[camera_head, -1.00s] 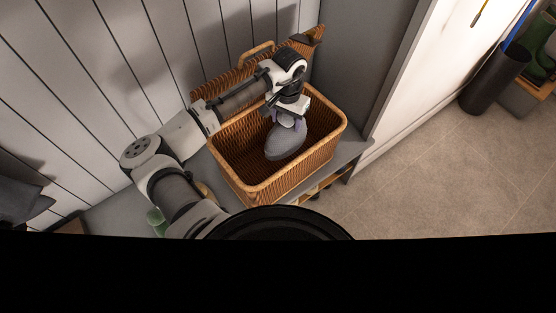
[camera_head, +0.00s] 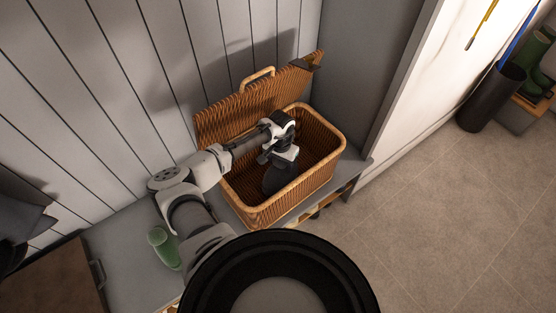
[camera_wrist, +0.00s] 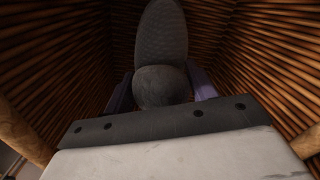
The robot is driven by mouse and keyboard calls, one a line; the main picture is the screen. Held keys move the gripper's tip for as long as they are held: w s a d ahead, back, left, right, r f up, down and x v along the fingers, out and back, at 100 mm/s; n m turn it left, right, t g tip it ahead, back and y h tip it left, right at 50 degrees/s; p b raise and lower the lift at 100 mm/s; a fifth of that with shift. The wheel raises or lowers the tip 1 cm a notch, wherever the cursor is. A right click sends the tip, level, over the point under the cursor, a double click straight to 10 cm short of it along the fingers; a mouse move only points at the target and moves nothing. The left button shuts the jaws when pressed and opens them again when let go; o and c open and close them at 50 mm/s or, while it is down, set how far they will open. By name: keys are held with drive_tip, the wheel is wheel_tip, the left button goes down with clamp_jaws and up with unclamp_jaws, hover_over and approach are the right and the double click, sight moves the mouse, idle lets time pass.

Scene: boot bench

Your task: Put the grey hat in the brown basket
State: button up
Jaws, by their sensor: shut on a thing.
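The brown basket (camera_head: 322,177) is a wicker box on the grey bench, with its lid (camera_head: 262,98) standing open at the back. The grey hat (camera_head: 279,180) is down inside the basket, partly hidden by my wrist and in shadow. My gripper (camera_head: 283,163) reaches into the basket from above. In the wrist view the grey hat (camera_wrist: 161,50) is between the two purple fingers of my gripper (camera_wrist: 162,92), which are shut on it. Wicker walls of the basket (camera_wrist: 255,45) surround it. Whether the hat touches the basket floor cannot be told.
A dark brown box (camera_head: 55,280) is at the lower left. A black bin (camera_head: 492,97) and green boots (camera_head: 534,62) are at the far right. The tiled floor is clear.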

drive_tip(key=shift+w+a+f+p, duration=0.3)
drive_tip(key=shift+w+a+p, duration=0.1)
drive_tip(key=shift+w, duration=0.1)
drive_tip(key=shift+f, duration=0.3)
drive_tip(key=o, duration=1.3)
drive_tip(key=shift+f, duration=0.1)
wheel_tip(320, 180, up, 12)
drive_tip(key=shift+r+b, duration=0.15)
drive_tip(key=shift+b, duration=0.65)
